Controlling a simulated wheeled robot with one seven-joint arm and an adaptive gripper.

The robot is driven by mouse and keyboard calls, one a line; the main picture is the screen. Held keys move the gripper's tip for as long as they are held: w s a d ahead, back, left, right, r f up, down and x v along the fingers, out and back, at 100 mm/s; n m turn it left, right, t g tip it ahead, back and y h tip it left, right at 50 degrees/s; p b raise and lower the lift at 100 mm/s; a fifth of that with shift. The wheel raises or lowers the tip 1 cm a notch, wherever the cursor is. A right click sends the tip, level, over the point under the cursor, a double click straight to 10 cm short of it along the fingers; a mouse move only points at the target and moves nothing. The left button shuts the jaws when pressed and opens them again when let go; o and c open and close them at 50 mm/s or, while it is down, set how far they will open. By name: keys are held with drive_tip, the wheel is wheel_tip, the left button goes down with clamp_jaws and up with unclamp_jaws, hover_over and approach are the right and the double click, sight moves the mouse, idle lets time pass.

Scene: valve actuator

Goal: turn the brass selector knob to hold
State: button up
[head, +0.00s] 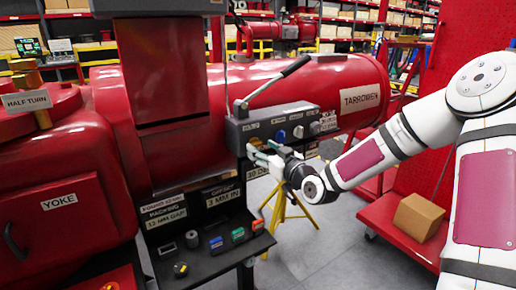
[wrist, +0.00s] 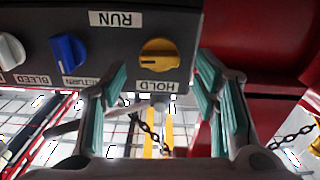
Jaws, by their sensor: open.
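The brass selector knob (wrist: 159,55) is a round yellow knob with a raised bar across it, on the dark control box (head: 236,132). In the wrist view, which shows the labels upside down, the RUN label (wrist: 115,19) is above the knob and the HOLD label (wrist: 155,87) is below it. The knob's bar lies roughly level there, pointing at neither label. My gripper (wrist: 162,76) is open, with one teal-padded finger on each side of the knob and apart from it. In the head view my gripper (head: 262,158) is at the box front and partly hides the knob.
A blue knob (wrist: 68,50) and a white knob (wrist: 10,50) sit beside the brass one. A long lever (head: 275,82) rises from the box top. Below is a shelf (head: 215,262) with small coloured blocks. A yellow tripod (head: 280,207) stands behind my gripper.

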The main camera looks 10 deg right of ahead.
sight(257, 145)
drive_tip(key=shift+x, duration=1.5)
drive_tip(key=c, duration=1.2)
drive_tip(key=shift+o, duration=0.2)
